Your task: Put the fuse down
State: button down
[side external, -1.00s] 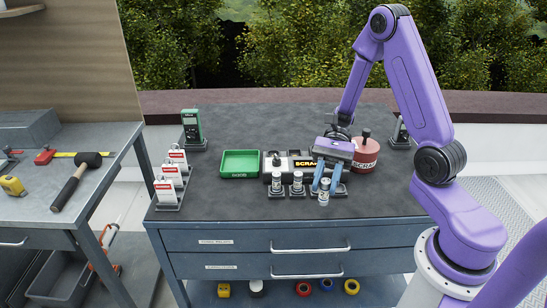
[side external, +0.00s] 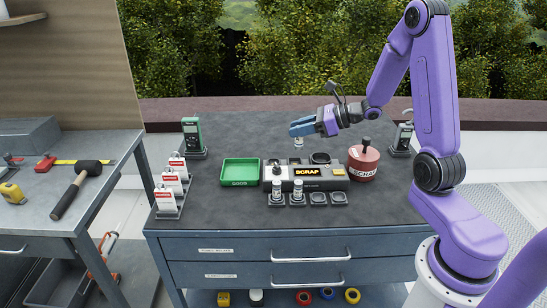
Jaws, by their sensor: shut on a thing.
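My gripper (side external: 300,130) is shut on a small white-and-grey fuse (side external: 299,143), which hangs below the fingers. It is raised above the back of the bench, behind a grey tester box (side external: 331,183) whose display reads SCRAP. A green tray (side external: 240,184) labelled GOOD sits left of the tester. A red round container (side external: 364,163) labelled SCRAP, with a dark knob on top, stands right of it. Two more fuses (side external: 277,188) (side external: 298,188) stand upright in holders in front of the tester. Two holders (side external: 319,198) (side external: 340,198) to their right look empty.
A green meter (side external: 192,137) stands at the bench's back left, with several red-and-white tags (side external: 167,199) along the left edge. A side table (side external: 40,217) holds a mallet. The back middle of the bench is clear.

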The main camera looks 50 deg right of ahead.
jog(key=shift+w+d+f, duration=0.4)
jog(key=shift+w+f, duration=1.7)
jog(key=shift+w+d+f, duration=0.35)
jog(key=shift+w+f, duration=1.7)
jog(key=shift+w, duration=0.05)
jog(key=shift+w+d+f, duration=0.4)
jog(key=shift+w+f, duration=1.7)
jog(key=shift+f, duration=0.1)
jog(key=c, duration=0.8)
grip_release()
